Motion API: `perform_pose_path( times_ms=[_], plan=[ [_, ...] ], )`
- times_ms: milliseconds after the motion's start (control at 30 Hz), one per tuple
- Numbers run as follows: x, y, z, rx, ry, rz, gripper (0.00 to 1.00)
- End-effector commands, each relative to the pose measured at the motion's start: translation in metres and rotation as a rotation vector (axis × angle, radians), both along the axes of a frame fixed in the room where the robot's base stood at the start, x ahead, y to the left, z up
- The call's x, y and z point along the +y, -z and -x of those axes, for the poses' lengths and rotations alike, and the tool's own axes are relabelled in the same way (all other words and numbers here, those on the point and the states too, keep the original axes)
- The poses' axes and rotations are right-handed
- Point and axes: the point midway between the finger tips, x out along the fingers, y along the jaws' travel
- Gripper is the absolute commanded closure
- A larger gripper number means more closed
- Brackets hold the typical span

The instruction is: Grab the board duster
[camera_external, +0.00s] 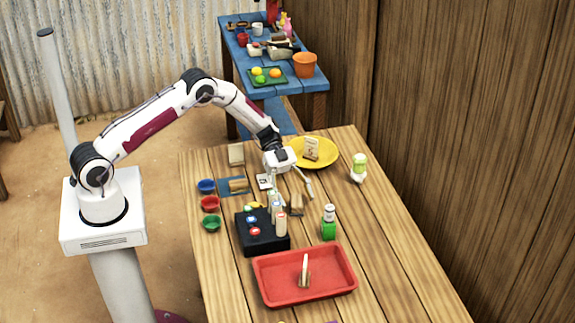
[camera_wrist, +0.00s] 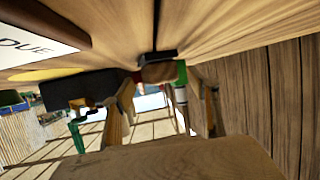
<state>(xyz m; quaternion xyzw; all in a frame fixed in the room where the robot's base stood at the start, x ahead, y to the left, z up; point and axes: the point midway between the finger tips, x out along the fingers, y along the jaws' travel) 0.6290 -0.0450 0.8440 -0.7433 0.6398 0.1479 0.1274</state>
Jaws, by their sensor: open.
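A small wooden block with a dark side (camera_external: 296,204), which looks like the board duster, lies on the wooden table just right of the black box. My gripper (camera_external: 275,188) hangs down over the middle of the table, slightly above and left of that block in the external view. It is open, and nothing shows held in it. In the wrist view a plain wooden surface (camera_wrist: 180,160) fills the bottom close to the camera; I cannot tell whether it is the duster.
The black box (camera_external: 262,240) with coloured buttons and upright pieces stands near my gripper. A green bottle (camera_external: 328,229), red tray (camera_external: 262,279), yellow plate (camera_external: 326,146), white-green bottle (camera_external: 359,170) and small bowls (camera_external: 209,203) stand around.

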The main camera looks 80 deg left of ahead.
Motion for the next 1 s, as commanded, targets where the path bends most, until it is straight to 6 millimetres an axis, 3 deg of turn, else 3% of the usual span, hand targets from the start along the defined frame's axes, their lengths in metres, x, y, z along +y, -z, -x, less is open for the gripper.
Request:
perform_pose_path(
  times_ms=[167, 367, 767, 1000],
  plan=[
    [0.000, 0.000, 0.000, 0.000, 0.000, 0.000, 0.44],
    [0.000, 0.000, 0.000, 0.000, 0.000, 0.000, 0.94],
    [0.000, -0.001, 0.000, -0.001, 0.000, 0.000, 0.95],
    [0.000, -0.014, 0.000, -0.001, 0.000, 0.000, 0.95]
  ],
)
